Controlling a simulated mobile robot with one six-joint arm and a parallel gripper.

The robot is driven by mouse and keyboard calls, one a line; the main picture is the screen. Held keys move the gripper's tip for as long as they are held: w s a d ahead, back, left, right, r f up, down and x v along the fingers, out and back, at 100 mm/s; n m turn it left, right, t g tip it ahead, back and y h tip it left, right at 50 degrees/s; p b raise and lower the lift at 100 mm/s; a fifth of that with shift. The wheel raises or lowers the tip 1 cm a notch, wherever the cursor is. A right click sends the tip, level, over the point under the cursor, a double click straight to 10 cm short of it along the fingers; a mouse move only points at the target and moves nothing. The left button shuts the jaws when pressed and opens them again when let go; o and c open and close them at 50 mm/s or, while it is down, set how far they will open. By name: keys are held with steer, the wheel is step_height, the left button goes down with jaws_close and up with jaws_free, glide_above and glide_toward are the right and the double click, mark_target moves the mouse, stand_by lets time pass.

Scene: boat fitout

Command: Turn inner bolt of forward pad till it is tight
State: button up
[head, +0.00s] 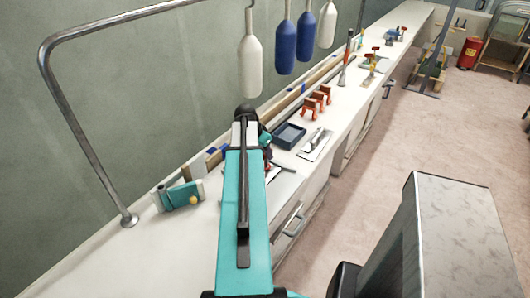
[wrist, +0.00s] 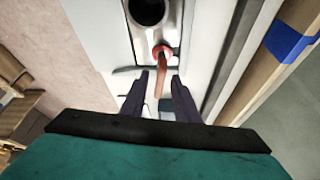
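In the wrist view, a grey metal fitting (wrist: 176,22) with a dark round opening (wrist: 148,11) lies on the pale bench top. A reddish bolt or lever (wrist: 161,66) with a red ring at its far end stands out from the fitting. I cannot tell whether this is the inner bolt of the forward pad. My gripper (wrist: 160,75) is open, with one dark finger on each side of the reddish part. Gaps show on both sides, so neither finger appears to touch it. In the head view my teal arm hides the gripper and this fitting.
A long white bench (head: 345,112) runs along the wall. It holds a dark blue tray (head: 289,135), orange clamps (head: 316,101) and a teal device (head: 181,196). A metal rail (head: 75,105) arches at left. White and blue fenders (head: 286,47) hang above. The floor at right is mostly clear.

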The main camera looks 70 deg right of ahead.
jaws_close()
steer(key=shift+a, duration=0.15)
